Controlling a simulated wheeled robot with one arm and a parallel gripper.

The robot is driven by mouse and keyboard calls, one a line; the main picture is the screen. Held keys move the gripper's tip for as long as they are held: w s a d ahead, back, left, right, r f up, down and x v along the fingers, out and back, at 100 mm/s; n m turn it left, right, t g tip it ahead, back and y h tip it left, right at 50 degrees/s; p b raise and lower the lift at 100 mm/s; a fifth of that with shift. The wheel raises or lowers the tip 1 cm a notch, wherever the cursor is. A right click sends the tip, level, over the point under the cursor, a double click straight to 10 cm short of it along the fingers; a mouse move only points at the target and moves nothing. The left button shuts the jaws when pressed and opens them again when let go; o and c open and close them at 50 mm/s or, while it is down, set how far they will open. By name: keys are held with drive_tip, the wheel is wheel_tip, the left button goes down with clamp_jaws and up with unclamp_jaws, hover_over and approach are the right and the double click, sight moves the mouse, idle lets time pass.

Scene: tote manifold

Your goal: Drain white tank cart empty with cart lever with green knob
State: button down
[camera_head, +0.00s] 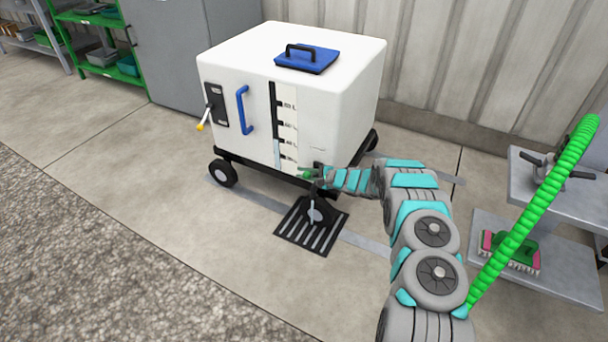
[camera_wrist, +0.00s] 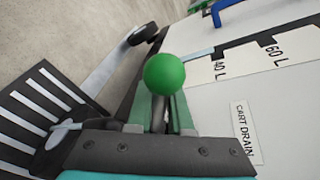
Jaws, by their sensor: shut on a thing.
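The white tank cart (camera_head: 330,65) stands on wheels by the wall, with a level gauge (camera_head: 277,125) on its front. The gauge shows a pale blue column low down. The green knob (camera_wrist: 165,75) tops the cart lever, beside the "CART DRAIN" label (camera_wrist: 243,133). My gripper (camera_wrist: 160,115) is shut on the lever shaft just below the knob. In the head view my gripper (camera_head: 315,173) is at the cart's lower front corner, partly covering the lever. The black floor drain grate (camera_head: 305,235) lies below; no stream is clearly visible.
A yellow-tipped handle (camera_head: 202,124) and a blue grab bar (camera_head: 245,110) are on the cart's front. A blue lid (camera_head: 307,60) is on top. Grey shelves (camera_head: 565,200) with a brush (camera_head: 512,252) stand at right. The floor at left is clear.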

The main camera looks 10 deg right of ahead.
sight(312, 174)
drive_tip(key=shift+r, duration=0.1)
idle(0.3)
drive_tip(key=c, duration=0.8)
unclamp_jaws()
drive_tip(key=shift+c, duration=0.2)
drive_tip(key=v, duration=0.7)
drive_tip(key=shift+s+d+r+b, duration=0.1)
drive_tip(key=shift+s+d+b, duration=0.15)
drive_tip(key=shift+b, duration=0.15)
